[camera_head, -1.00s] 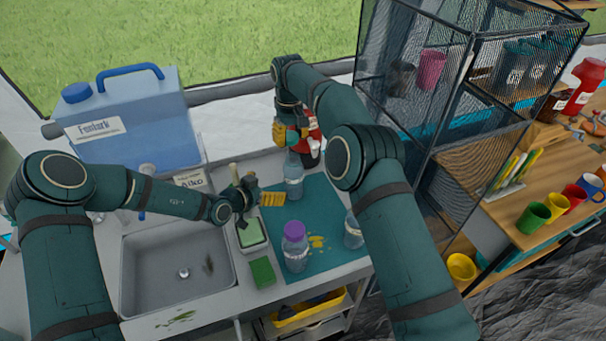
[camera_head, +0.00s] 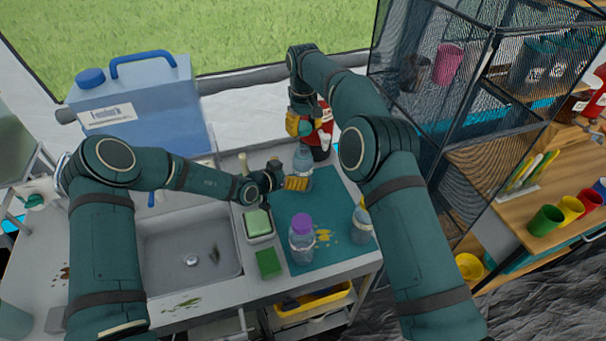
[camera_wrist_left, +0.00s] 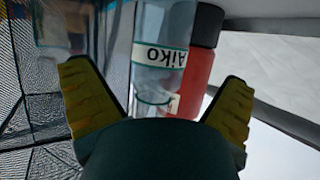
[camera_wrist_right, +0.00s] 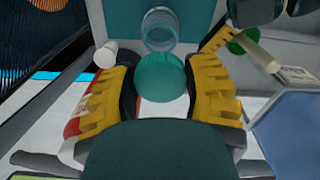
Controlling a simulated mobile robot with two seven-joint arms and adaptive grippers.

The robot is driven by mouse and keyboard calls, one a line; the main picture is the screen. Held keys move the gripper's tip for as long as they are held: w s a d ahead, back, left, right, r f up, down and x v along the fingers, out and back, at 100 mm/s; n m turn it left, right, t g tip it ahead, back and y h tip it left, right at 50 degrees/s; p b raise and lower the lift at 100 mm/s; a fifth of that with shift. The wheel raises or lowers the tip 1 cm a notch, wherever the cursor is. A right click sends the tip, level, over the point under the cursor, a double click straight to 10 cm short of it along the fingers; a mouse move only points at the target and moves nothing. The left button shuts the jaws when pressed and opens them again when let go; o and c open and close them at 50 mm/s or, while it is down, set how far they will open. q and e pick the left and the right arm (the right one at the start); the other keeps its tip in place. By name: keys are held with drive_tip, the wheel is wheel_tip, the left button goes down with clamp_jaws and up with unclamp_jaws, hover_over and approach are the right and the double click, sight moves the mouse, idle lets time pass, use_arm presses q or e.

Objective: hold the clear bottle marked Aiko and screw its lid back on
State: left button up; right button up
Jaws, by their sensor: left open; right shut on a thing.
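The clear bottle marked Aiko (camera_head: 303,165) stands on the teal mat; its label reads upside down in the left wrist view (camera_wrist_left: 160,55). My left gripper (camera_head: 297,184) is open beside the bottle. In the left wrist view its yellow fingers (camera_wrist_left: 158,105) are spread, with the bottle between them in the picture; I see no contact. My right gripper (camera_head: 301,124) is above the bottle, shut on the teal lid (camera_wrist_right: 162,77). In the right wrist view the bottle's open round mouth (camera_wrist_right: 160,32) shows past the lid, apart from it.
A red bottle (camera_head: 325,133) stands close behind the Aiko bottle. A purple-lidded bottle (camera_head: 302,240) and another clear bottle (camera_head: 362,222) stand on the mat (camera_head: 335,205) nearer the front. A sink (camera_head: 180,245), sponge tray (camera_head: 258,222) and blue water canister (camera_head: 150,110) are left.

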use_arm(q)
drive_tip(key=x, duration=0.7)
drive_tip(key=shift+f, duration=0.1)
drive_tip(key=shift+a, duration=0.1)
drive_tip(key=c, duration=1.3)
